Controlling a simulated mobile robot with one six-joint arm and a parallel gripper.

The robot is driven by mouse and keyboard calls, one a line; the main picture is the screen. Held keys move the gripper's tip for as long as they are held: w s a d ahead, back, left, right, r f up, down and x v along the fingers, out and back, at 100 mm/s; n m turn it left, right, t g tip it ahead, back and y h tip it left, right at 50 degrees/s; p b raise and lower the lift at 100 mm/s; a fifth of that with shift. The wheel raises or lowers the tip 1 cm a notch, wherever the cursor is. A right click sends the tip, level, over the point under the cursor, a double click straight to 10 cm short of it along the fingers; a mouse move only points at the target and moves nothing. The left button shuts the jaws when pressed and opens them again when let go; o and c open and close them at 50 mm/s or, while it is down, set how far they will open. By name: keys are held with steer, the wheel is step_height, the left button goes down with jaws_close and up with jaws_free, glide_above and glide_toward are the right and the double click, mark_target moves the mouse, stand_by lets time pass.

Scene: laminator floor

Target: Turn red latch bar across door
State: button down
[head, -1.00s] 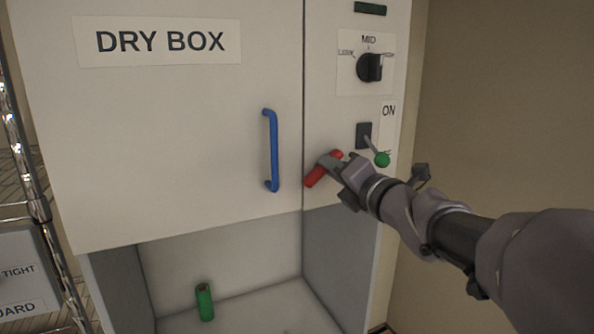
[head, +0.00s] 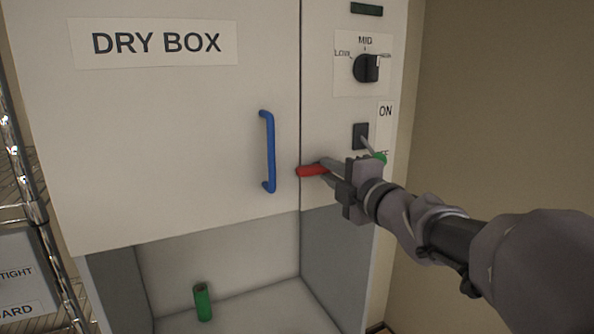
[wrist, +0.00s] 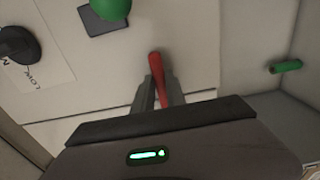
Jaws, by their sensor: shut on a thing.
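The red latch bar (head: 311,171) lies close to horizontal in the head view, on the panel right of the door. Its left tip is at the seam beside the door's edge. My gripper (head: 328,170) is shut on the bar, and its fingers hide the bar's right part. In the wrist view the red bar (wrist: 158,78) stands out from between my gripper's two fingers (wrist: 158,95). The white door (head: 180,130) labelled DRY BOX is down, with a blue handle (head: 268,152) near its right edge.
Above my gripper are a green-tipped toggle switch (head: 379,158) and a black rotary knob (head: 367,68). A green cylinder (head: 203,302) stands in the open bay below the door. A wire rack (head: 28,170) is at the left.

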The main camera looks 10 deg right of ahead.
stand_by(0.5)
steer(key=c, duration=1.4)
jaws_free()
steer(key=shift+o, duration=0.2)
steer(key=v, duration=1.7)
steer(key=shift+s, duration=0.2)
